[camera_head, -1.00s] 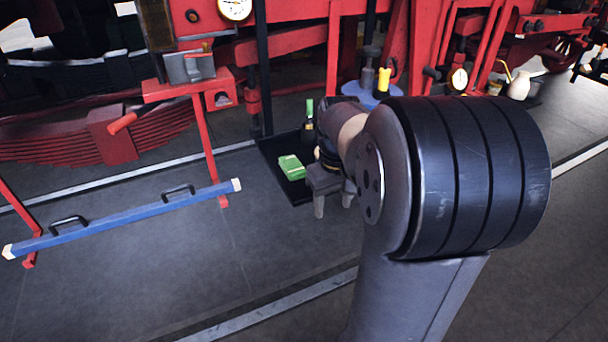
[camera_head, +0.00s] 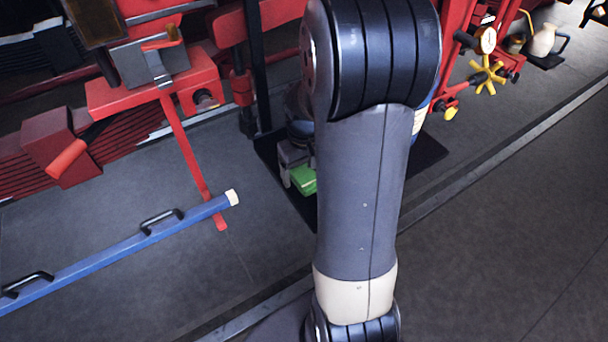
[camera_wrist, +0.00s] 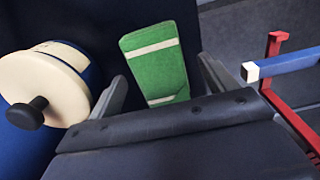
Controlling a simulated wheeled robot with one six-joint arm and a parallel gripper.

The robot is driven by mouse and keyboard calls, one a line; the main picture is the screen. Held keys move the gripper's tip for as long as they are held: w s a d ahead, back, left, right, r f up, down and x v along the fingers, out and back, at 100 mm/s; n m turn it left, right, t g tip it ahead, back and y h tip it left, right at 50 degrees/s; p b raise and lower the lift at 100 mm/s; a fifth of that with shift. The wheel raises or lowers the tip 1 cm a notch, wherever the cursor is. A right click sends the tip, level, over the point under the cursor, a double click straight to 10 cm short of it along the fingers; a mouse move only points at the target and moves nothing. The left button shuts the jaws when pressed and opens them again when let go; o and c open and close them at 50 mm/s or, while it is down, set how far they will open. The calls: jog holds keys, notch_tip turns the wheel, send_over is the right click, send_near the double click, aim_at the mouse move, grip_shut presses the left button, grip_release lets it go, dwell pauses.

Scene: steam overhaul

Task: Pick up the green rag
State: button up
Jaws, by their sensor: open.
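The green rag (camera_head: 304,180) lies folded on a dark tray (camera_head: 303,208) on the floor, partly hidden behind my arm in the head view. In the wrist view the rag (camera_wrist: 157,62) shows green with white stripes. My gripper (camera_head: 288,168) is just beside the rag in the head view, mostly hidden by my arm. In the wrist view my gripper (camera_wrist: 160,88) is open, one finger on each side of the rag. The rag shows between and beyond the fingers, and I cannot tell the remaining gap.
A cream and blue round container with a black knob (camera_wrist: 45,90) stands left of the fingers in the wrist view. A blue bar (camera_head: 120,248) with black handles lies to the left. Bare floor is at the front left.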

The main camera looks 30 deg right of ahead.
aim_at(303, 173)
jog(key=c, duration=1.1)
jog(key=shift+r, duration=0.1)
notch_tip(303, 173, up, 10)
jog(key=shift+f, duration=0.1)
jog(key=o, duration=0.4)
jog(key=shift+c, duration=1.3)
jog(key=shift+a, duration=0.1)
